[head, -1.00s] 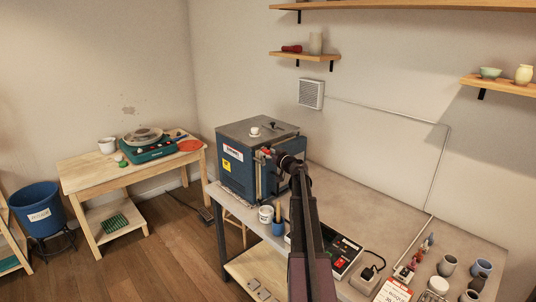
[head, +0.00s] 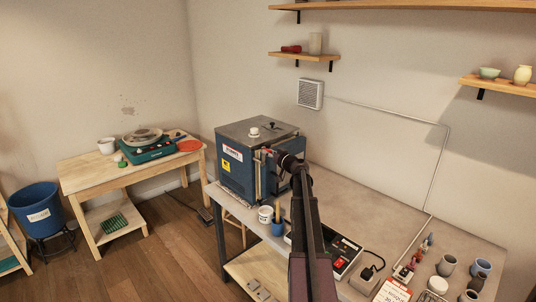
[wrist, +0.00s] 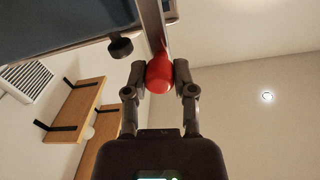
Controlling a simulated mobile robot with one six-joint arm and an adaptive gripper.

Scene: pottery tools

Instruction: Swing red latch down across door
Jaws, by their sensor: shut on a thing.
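The blue kiln (head: 238,168) stands on the grey workbench in the head view, with a grey lid on top. The red latch shows in the wrist view as a rounded red knob (wrist: 160,74) at the end of a red bar beside the kiln's metal edge. My gripper (wrist: 160,80) is shut on the red knob, one finger on each side. In the head view my gripper (head: 272,156) is at the kiln's right front, and my arm hides much of that side. A dark round knob (wrist: 121,48) on the kiln is just left of my gripper in the wrist view.
A white tub (head: 265,214) and a blue cup (head: 278,228) with tools stand on the bench before the kiln. A control box (head: 343,258) lies right of my arm. Several cups stand at the bench's right end. The bench behind my arm is clear.

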